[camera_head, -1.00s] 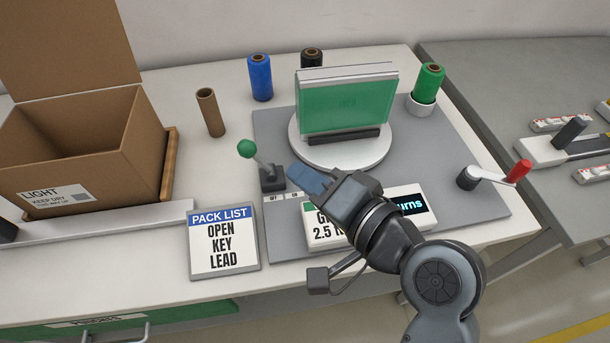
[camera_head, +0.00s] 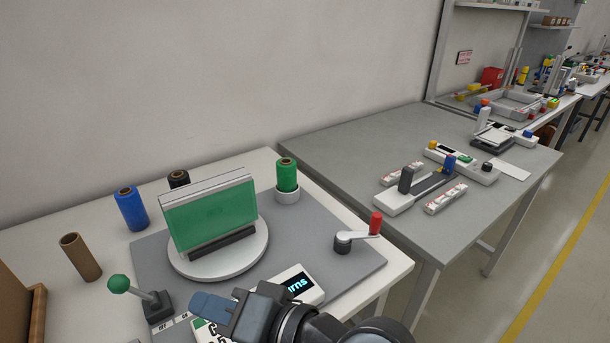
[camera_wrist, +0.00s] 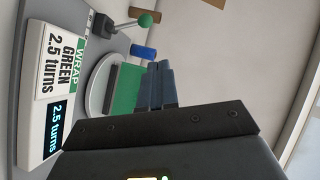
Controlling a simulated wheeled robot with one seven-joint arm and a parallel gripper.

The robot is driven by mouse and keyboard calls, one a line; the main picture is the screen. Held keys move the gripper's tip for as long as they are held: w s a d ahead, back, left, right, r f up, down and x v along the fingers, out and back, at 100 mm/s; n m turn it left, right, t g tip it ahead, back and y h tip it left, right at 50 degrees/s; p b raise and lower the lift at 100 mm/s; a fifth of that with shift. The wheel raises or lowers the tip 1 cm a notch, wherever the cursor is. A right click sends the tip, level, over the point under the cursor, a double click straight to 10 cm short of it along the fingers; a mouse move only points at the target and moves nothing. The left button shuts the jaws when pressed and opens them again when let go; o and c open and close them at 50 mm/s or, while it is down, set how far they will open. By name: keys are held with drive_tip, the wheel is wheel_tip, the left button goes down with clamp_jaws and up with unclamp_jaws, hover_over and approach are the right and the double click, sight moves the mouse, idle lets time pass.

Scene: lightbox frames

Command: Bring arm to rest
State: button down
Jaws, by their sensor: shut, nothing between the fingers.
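My gripper (camera_head: 213,306) is shut and empty. In the head view it hangs over the front of the grey station plate (camera_head: 337,262), right of the green-knobbed lever (camera_head: 143,291) and in front of the turntable (camera_head: 219,263). In the wrist view its blue fingers (camera_wrist: 157,88) lie together, with the turntable and green-wrapped block (camera_wrist: 126,90) behind them. In the head view the green block (camera_head: 209,214) stands upright on the turntable. My arm partly hides the display box (camera_head: 297,284), whose wrist-view screen (camera_wrist: 57,128) reads "2.5 turns".
A red-handled crank (camera_head: 358,234) is at the plate's right. A green roll (camera_head: 287,175) stands in a white holder; blue (camera_head: 131,208) and black (camera_head: 179,180) rolls and a cardboard tube (camera_head: 80,256) stand left. A second grey table (camera_head: 350,147) adjoins at right.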

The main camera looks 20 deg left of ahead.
drive_tip(key=s+d+f+m+t+h, duration=0.25)
drive_tip(key=d+f, duration=0.25)
drive_tip(key=d, duration=0.3)
drive_tip(key=s+d+f+m+t+h, duration=0.1)
drive_tip(key=s+d+f+t+h, duration=0.2)
drive_tip(key=d, duration=0.6)
drive_tip(key=s+d+f+m+t+h, duration=0.2)
drive_tip(key=d+f+t+h, duration=0.1)
drive_tip(key=d+f+t, duration=0.4)
drive_tip(key=s+d+r+n+h, duration=0.1)
drive_tip(key=s+d+r+h, duration=0.2)
drive_tip(key=s+d, duration=0.5)
drive_tip(key=s+d+r+n+h+b, duration=0.1)
drive_tip(key=s+d+r+n+h, duration=0.1)
drive_tip(key=s+d+r, duration=0.4)
drive_tip(key=shift+s+d+r+h, duration=0.2)
drive_tip(key=shift+s+d+h, duration=0.65)
drive_tip(key=shift+s+d, duration=0.3)
